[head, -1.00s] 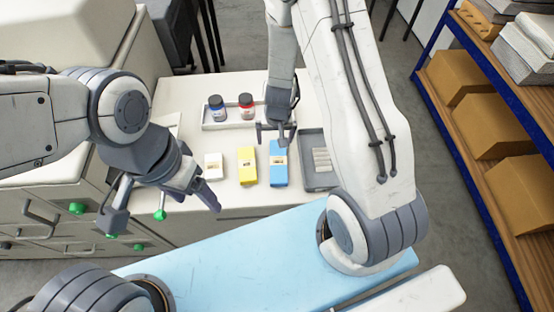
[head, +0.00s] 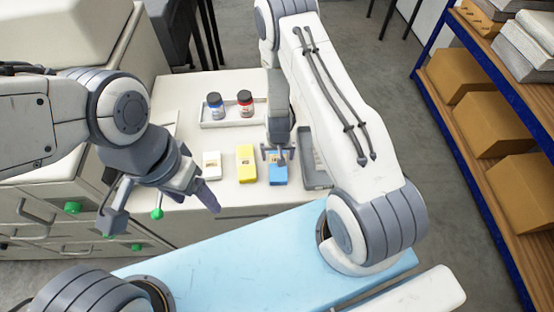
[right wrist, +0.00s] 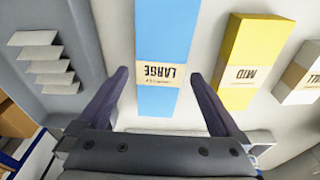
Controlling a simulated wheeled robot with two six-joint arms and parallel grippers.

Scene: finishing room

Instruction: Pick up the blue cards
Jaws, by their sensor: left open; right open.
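The blue cards (head: 278,177) form a block with a pale band on the white counter; in the right wrist view the blue cards (right wrist: 162,40) carry the band label "LARGE". My right gripper (head: 277,151) is open above the far part of the blue cards. In the right wrist view its fingers (right wrist: 158,75) are spread, one on either side of the blue block, with gaps to both sides. Whether the fingertips are down beside the block I cannot tell. My left gripper (head: 162,211) is open and empty, at the left over the counter's front edge.
Yellow cards (head: 246,163) and white cards (head: 211,165) stand left of the blue ones. A grey slotted tray (head: 313,178) is close on the right.

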